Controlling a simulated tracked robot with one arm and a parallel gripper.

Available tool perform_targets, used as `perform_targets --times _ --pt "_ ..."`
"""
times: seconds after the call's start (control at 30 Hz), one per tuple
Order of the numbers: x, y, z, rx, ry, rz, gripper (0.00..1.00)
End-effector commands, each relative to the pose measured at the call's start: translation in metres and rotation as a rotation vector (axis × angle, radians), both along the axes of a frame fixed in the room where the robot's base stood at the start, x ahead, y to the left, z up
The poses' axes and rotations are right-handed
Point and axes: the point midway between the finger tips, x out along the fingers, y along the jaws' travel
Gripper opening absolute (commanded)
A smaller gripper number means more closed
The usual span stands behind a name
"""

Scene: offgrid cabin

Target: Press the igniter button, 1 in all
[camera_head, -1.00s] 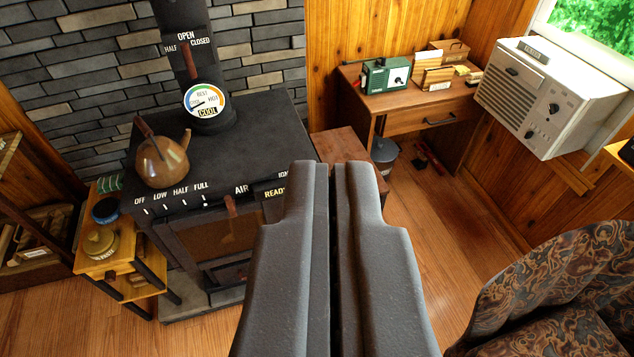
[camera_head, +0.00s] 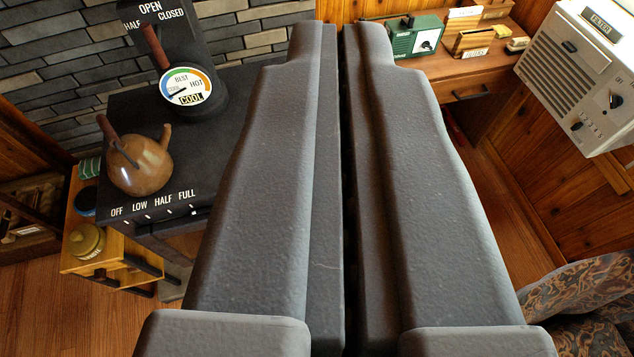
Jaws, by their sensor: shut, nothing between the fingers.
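My gripper (camera_head: 341,28) is shut and empty. Its two dark grey fingers fill the middle of the view and point away from me. The black stove (camera_head: 125,108) stands at the left, with the fingers in front of its right part. Its front edge shows the marks OFF, LOW, HALF and FULL. The igniter button is not visible; the right part of the stove front, where it may be, is hidden behind my gripper. I cannot tell whether the fingertips touch anything.
A copper kettle (camera_head: 140,165) stands on the stove, beside the flue with a dial (camera_head: 186,86) reading COOL. A small wooden stand (camera_head: 75,262) is at the left. A desk with a green radio (camera_head: 414,38), a wall unit (camera_head: 580,75) and a patterned armchair (camera_head: 585,305) are at the right.

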Motion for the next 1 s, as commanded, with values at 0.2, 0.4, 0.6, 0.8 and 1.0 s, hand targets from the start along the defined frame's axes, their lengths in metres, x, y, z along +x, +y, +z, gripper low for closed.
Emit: perform_targets --times 0.2,0.4,0.6,0.8,1.0 --pt "0.000 0.000 0.000 0.000 0.000 0.000 0.00" --pt "0.011 0.002 -0.012 0.004 0.011 0.002 0.00" --pt "0.067 0.013 -0.081 0.026 0.063 0.011 0.00" --pt "0.132 0.025 -0.186 0.059 0.135 0.003 0.00" --pt "0.177 0.029 -0.296 0.084 0.199 -0.024 0.00"
